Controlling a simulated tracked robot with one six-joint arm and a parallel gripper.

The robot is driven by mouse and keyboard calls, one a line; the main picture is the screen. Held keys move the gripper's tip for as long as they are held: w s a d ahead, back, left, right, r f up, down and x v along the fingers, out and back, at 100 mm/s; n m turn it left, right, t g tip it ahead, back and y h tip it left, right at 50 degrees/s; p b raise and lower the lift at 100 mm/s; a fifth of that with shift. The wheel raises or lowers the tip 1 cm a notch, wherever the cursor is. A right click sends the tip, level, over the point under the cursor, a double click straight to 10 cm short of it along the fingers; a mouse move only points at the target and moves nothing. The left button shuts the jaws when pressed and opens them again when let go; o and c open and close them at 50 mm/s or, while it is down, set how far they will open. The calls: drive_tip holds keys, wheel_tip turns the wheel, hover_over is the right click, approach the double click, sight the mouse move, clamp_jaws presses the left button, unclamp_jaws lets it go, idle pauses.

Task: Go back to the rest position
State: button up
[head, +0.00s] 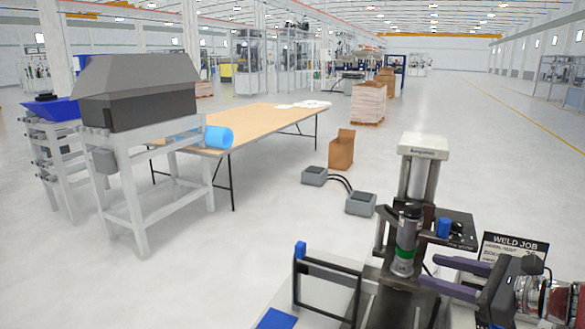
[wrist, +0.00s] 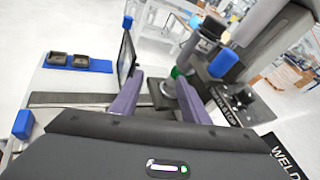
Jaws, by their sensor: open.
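My gripper (head: 432,272) reaches in from the lower right of the head view, its two purple fingers apart. In the wrist view the fingers of my gripper (wrist: 156,92) stand open with nothing held between them. A dark upright cylinder with a green band (head: 404,245) stands on the press-like machine (head: 421,165), just past the fingertips. The green band (wrist: 176,72) shows beyond the right finger in the wrist view. I cannot tell whether the fingers touch the cylinder.
A black frame (head: 327,285) stands left of the cylinder. A "WELD JOB" sign (head: 514,247) is close behind my gripper.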

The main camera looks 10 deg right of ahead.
drive_tip(key=s+a+f+n+g, duration=0.2)
drive_tip(key=a+n+g, duration=0.15)
drive_tip(key=a, duration=0.35)
drive_tip(key=s+a+f+n+g, duration=0.1)
drive_tip(key=a+f+n+g, duration=0.1)
drive_tip(key=a+n, duration=0.45)
drive_tip(key=s+a+f+n+g+h, duration=0.1)
drive_tip(key=s+a+n+h, duration=0.6)
drive_tip(key=n, duration=1)
drive_tip(key=shift+s+a+f+g, duration=0.45)
drive_tip(key=shift+s+a, duration=0.6)
drive_tip(key=shift+s, duration=0.8)
drive_tip(key=shift+c, duration=0.3)
